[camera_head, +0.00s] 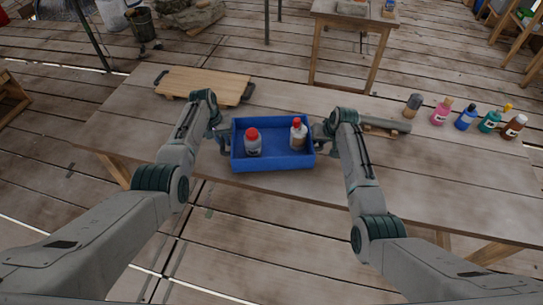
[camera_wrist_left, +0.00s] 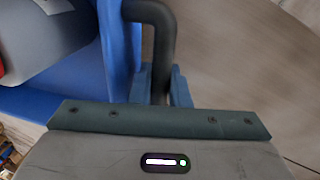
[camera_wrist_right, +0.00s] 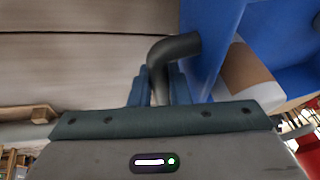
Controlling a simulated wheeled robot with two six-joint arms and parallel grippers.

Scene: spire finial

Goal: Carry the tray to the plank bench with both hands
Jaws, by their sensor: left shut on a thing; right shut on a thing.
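The blue tray (camera_head: 272,165) is held level between my two grippers, over the front edge of the plank bench (camera_head: 350,180) in the head view. I cannot tell whether it touches the bench. Two bottles with red caps stand upright in it: a grey one (camera_head: 253,146) at left and a white one (camera_head: 298,138) at right. My left gripper (camera_head: 222,138) is shut on the tray's left dark handle (camera_wrist_left: 160,40). My right gripper (camera_head: 322,132) is shut on the right dark handle (camera_wrist_right: 172,48). The fingers are partly hidden in the head view.
A wooden board (camera_head: 200,84) with dark handles lies at the bench's back left. A row of several bottles (camera_head: 465,118) stands at the right. A grey cylinder (camera_head: 385,124) lies on a small wooden piece right of my right gripper. The bench's front middle right is bare.

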